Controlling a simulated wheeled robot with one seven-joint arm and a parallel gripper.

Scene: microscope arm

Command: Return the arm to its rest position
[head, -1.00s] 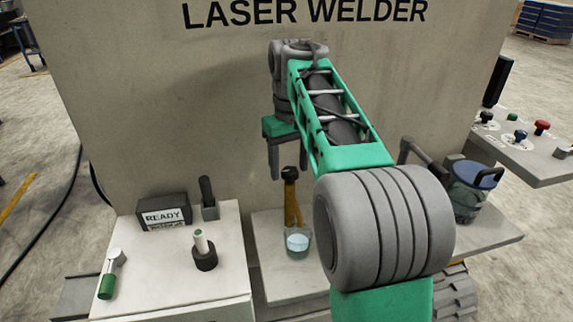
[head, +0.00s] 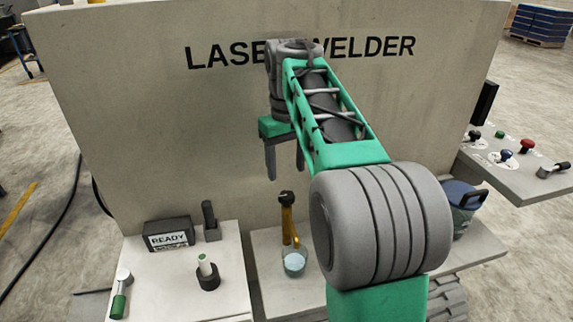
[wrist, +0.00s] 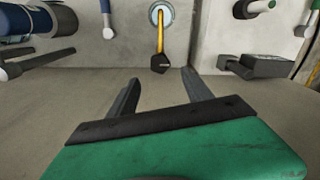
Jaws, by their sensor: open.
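My arm, green and grey, reaches forward in the head view and ends in my gripper (head: 285,158), which hangs with its fingers down in front of the welder's panel. The two fingers are apart and nothing is between them. In the wrist view my gripper (wrist: 162,92) also shows open and empty. The same yellow tool is in the wrist view (wrist: 160,42), beyond the fingertips.
The beige LASER WELDER panel (head: 150,100) stands behind my gripper. At left, a white table (head: 180,280) holds a READY box (head: 168,235) and a green-tipped post (head: 206,268). My forearm hides part of the middle shelf.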

